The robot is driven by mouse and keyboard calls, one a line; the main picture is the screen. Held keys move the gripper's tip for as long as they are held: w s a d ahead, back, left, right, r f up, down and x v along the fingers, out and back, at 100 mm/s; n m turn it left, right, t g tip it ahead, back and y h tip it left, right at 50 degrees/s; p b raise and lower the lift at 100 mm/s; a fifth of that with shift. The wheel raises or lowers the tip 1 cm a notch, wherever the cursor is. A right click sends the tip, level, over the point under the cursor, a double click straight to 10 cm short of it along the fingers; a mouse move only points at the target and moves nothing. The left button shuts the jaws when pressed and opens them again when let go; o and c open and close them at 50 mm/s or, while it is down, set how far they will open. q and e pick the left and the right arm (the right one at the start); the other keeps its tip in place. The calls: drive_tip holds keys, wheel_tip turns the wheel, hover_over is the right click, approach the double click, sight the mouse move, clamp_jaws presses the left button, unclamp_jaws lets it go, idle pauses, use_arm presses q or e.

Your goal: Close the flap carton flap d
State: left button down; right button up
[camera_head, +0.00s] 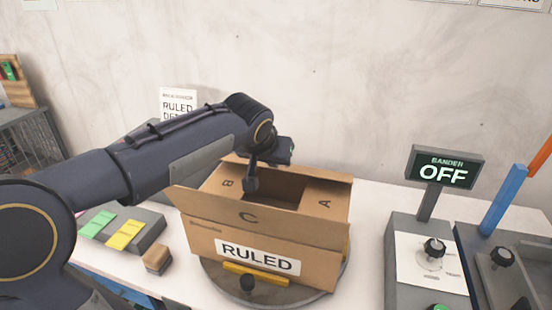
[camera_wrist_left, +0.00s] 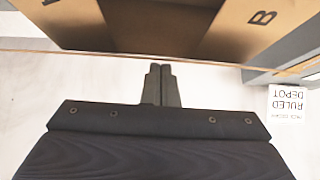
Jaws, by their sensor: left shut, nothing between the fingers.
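The brown flap carton (camera_head: 205,236), with a "RULED" label, sits on a round grey turntable (camera_head: 318,302). Flaps B (camera_head: 222,187) and A (camera_head: 324,194) lie inward at the left and right, with a dark gap between them. Flap C (camera_head: 285,222) is along the front. A thin brown edge along the back (camera_head: 325,174) seems to be flap D; its letter is not visible. It seems to show as a thin line in the left wrist view (camera_wrist_left: 230,63). My left gripper (camera_head: 251,186) is shut and empty, pointing down near the carton's back side; its fingertips (camera_wrist_left: 160,68) overlap that line. My right gripper is not in view.
A grey panel with green and yellow pads (camera_head: 124,234) and a small wooden block (camera_head: 157,259) are left of the carton. The bander's "OFF" display (camera_head: 443,174) and knob box (camera_head: 402,282) stand at the right. A wall rises behind the table.

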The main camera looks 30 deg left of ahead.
use_arm(q)
drive_tip(key=shift+s+d+f, duration=0.1)
drive_tip(key=shift+s+f, duration=0.35)
drive_tip(key=shift+f, duration=0.1)
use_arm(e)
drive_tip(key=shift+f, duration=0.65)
use_arm(q)
drive_tip(key=shift+r, duration=0.15)
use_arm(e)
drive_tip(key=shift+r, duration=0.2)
